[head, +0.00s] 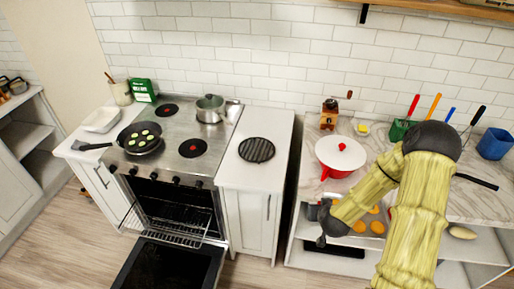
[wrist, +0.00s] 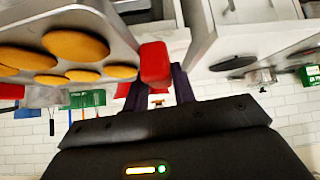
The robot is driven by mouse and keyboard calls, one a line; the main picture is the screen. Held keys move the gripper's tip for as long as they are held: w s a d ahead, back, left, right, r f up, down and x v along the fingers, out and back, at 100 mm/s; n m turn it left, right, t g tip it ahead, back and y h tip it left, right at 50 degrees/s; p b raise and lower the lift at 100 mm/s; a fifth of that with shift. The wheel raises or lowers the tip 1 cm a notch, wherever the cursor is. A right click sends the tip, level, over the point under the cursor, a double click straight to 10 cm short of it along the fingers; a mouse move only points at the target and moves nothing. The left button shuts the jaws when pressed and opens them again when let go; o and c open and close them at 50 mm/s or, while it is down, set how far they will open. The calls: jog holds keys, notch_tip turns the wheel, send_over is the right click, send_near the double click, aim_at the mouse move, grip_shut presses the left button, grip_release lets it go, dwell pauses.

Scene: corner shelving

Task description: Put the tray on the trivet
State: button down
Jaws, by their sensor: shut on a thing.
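The tray (wrist: 122,32) is a grey metal baking tray bearing several orange-brown round cookies (wrist: 75,44), with red grips on its rim. In the wrist view my gripper (wrist: 160,88) is shut on one red grip (wrist: 155,64) at the tray's edge. In the head view my gripper (head: 323,222) is at the front of the right counter, and my arm hides much of the tray. Its cookies (head: 376,227) show between my arm links. The trivet (head: 257,149) is a black, ribbed, round piece lying bare on the white counter, left of my gripper and apart from it.
A dark gap separates the white counter (head: 262,184) from the marble counter (head: 472,153). A red-and-white pot (head: 340,155) stands behind my gripper. The stove (head: 183,135) holds a frying pan (head: 139,138) and a steel pot (head: 210,108). The oven door (head: 168,264) hangs open.

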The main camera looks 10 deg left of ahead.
jog(key=shift+r, duration=0.1)
notch_tip(320, 180, up, 2)
jog(key=shift+p, duration=1.1)
jog(key=shift+f+b, duration=0.35)
